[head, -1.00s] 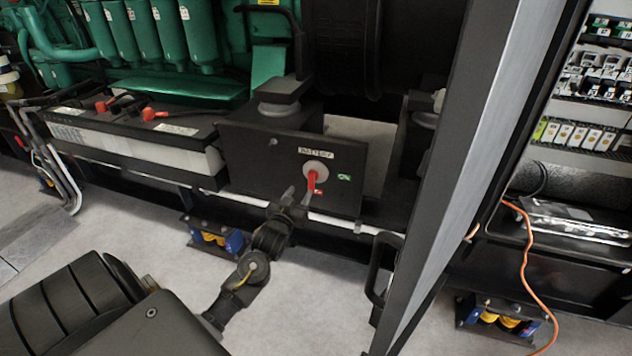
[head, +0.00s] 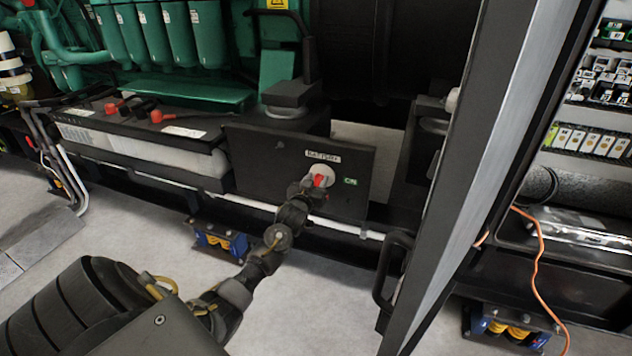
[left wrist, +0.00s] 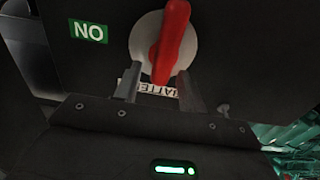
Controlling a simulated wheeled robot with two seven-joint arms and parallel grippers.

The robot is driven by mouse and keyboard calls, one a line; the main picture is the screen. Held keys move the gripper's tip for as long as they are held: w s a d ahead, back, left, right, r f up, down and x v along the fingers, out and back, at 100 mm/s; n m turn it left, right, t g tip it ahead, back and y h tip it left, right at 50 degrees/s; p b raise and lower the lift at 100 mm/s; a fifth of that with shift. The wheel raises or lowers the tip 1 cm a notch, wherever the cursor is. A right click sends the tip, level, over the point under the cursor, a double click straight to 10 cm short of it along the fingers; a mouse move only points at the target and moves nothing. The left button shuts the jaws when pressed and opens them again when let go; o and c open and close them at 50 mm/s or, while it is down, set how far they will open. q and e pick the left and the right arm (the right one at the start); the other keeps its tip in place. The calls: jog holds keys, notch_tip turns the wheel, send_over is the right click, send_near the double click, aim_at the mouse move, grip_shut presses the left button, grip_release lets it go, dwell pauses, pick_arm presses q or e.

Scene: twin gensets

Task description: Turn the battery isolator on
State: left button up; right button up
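The battery isolator is a red handle (head: 320,180) on a pale round plate, set in a dark panel (head: 260,158) under a "BATTERY" label. A green "ON" label (head: 350,182) is to its right. In the left wrist view, which looks upside down, the red handle (left wrist: 170,42) stands nearly vertical, slightly tilted, with the green label at left. My left gripper (head: 307,187) is at the handle and partly covers it. Its fingers (left wrist: 157,88) are open, one on each side of the handle's near end, with visible gaps. My right gripper is out of view.
A battery (head: 130,140) with red terminal caps is left of the panel. A grey door post (head: 470,180) with a black handle (head: 392,275) stands to the right. A white pipe (head: 345,228) runs below the panel. An orange cable (head: 540,265) hangs at far right.

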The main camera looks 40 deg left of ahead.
pick_arm(q)
grip_shut()
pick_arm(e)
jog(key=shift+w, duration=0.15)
pick_arm(q)
jog(key=shift+n+p, duration=0.3)
jog(key=shift+n, duration=0.1)
jog(key=shift+s+a+f+n+p, duration=0.1)
jog(key=shift+a+f+n+p, duration=0.25)
jog(key=shift+n+p, duration=1.75)
jog(key=shift+s+a+f+n+p, duration=0.1)
jog(key=shift+a+f+n+p, duration=0.3)
jog(key=shift+n, duration=3.3)
jog(key=shift+s+a+f+n+p, duration=0.2)
jog(key=shift+n+p, duration=1.1)
jog(key=shift+n, duration=1.6)
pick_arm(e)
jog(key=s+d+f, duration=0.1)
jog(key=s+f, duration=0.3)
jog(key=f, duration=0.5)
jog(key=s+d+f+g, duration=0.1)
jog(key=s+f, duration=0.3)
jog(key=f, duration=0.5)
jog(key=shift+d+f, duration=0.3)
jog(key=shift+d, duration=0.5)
pick_arm(q)
jog(key=shift+w, duration=0.1)
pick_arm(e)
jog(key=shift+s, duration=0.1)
